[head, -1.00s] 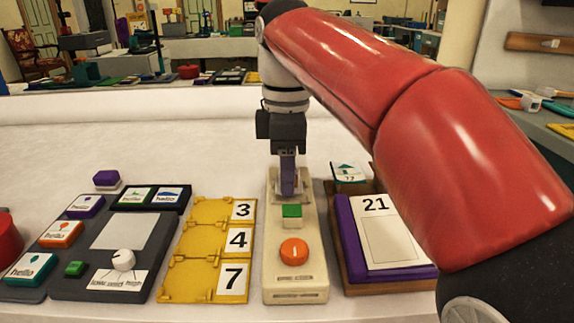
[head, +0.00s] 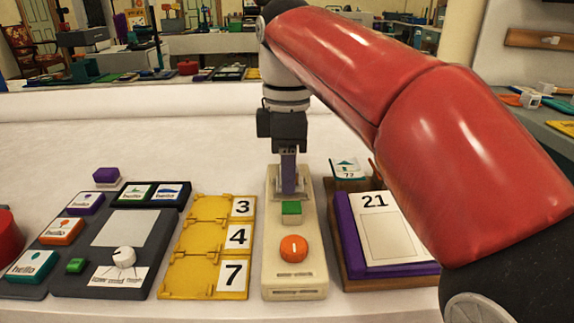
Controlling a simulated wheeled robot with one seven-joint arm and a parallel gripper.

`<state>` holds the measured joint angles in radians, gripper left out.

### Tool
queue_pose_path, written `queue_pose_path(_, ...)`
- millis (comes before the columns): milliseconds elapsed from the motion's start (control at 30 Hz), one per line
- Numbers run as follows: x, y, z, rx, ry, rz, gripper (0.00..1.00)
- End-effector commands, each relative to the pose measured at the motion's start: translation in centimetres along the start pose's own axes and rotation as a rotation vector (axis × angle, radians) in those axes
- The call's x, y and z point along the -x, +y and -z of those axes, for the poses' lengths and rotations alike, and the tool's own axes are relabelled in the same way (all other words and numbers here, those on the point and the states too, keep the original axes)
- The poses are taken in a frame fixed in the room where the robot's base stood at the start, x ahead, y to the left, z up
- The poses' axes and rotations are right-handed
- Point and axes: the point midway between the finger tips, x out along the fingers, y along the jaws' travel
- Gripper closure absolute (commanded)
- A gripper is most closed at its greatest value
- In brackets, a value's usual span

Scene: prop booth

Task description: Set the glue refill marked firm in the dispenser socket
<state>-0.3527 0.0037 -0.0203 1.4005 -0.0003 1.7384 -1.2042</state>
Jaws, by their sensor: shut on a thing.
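The cream dispenser (head: 295,272) stands on the white table in the middle of the head view. It has a green block (head: 291,208) and an orange knob (head: 293,248) on top. My gripper (head: 288,155) points straight down over its far end. It is shut on an upright purple-grey piece, seemingly the glue refill (head: 289,178). The refill's lower end is at the grey socket area of the dispenser. I cannot tell whether it is fully seated. No marking on it can be read from here.
Left of the dispenser is a yellow rack (head: 205,275) numbered 3, 4 and 7. Further left is a dark panel (head: 90,285) with a white knob. Right of it, a purple pad (head: 350,235) with a card marked 21 lies on a wooden board.

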Motion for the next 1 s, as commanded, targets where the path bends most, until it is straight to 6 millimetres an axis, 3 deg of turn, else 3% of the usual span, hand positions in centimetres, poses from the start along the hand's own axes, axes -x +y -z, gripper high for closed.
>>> queue_pose_path(67,0.0,0.0,0.0,0.000,0.000,0.000,0.83)
queue_pose_path(100,0.0,0.0,0.0,0.000,0.000,-0.001,0.60)
queue_pose_path(300,0.0,0.0,0.0,0.000,0.000,-0.001,0.35)
queue_pose_path(633,0.6,0.1,0.0,0.000,0.001,-0.003,0.35)
queue_pose_path(1000,6.6,0.1,0.0,0.000,0.001,-0.003,0.35)
